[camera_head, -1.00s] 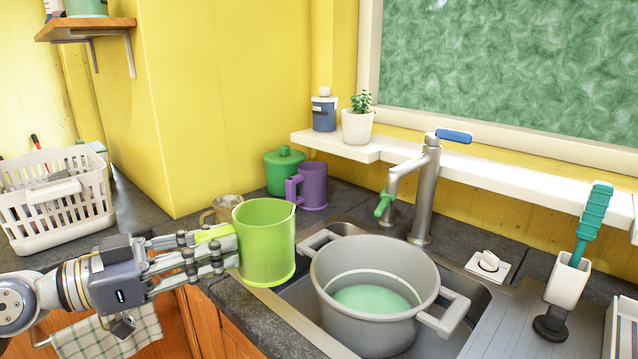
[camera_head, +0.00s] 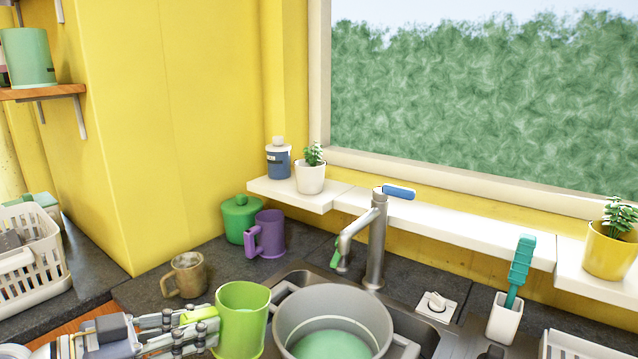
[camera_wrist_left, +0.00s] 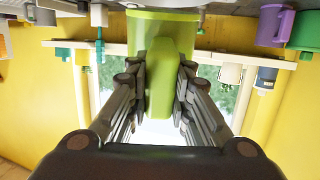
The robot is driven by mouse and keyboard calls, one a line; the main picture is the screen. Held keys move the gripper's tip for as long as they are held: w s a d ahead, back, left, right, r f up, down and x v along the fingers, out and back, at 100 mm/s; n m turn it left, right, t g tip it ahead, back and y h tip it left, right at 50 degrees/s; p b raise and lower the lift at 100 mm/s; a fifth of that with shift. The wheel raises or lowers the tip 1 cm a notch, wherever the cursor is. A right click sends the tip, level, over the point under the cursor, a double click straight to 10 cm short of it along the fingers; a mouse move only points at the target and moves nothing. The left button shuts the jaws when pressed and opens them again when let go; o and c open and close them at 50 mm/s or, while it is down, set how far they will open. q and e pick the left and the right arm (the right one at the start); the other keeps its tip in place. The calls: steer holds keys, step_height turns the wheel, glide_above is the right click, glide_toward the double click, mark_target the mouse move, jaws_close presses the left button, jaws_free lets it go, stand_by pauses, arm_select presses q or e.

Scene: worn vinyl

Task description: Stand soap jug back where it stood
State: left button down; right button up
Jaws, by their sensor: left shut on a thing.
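The lime-green soap jug (camera_head: 242,315) is upright at the lower middle of the head view, left of the grey pot (camera_head: 375,318). My left gripper (camera_head: 205,325) is shut on the jug's handle from the left. In the left wrist view the green handle (camera_wrist_left: 172,85) sits between the two fingers, with the jug body (camera_wrist_left: 165,22) beyond it. My right gripper is not in view.
The pot stands in the sink with green liquid in it, below the faucet (camera_head: 376,245). A brown mug (camera_head: 187,275), a purple mug (camera_head: 270,235) and a green lidded pot (camera_head: 240,222) stand on the counter. Bare dark counter (camera_head: 225,268) lies between the mugs.

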mark_target(235, 332)
arm_select(q)
steer(key=shift+w+d+r+p, duration=0.2)
steer(key=shift+d+r+p, duration=0.1)
steer(key=shift+p, duration=0.9)
steer(key=shift+w+d+f+y+p, duration=0.15)
steer(key=shift+f+y+p, duration=0.15)
steer(key=shift+p, duration=0.5)
steer(key=shift+s+d+m+g+h, duration=0.45)
steer(key=shift+s+d+g, duration=0.25)
steer(key=shift+s+d, duration=0.4)
steer(key=shift+s+d+f, duration=0.15)
steer(key=shift+d, duration=0.05)
steer(key=s+a+f, duration=0.4)
steer(key=s+f, duration=0.1)
steer(key=shift+s+f, duration=0.15)
steer(key=shift+f, duration=0.1)
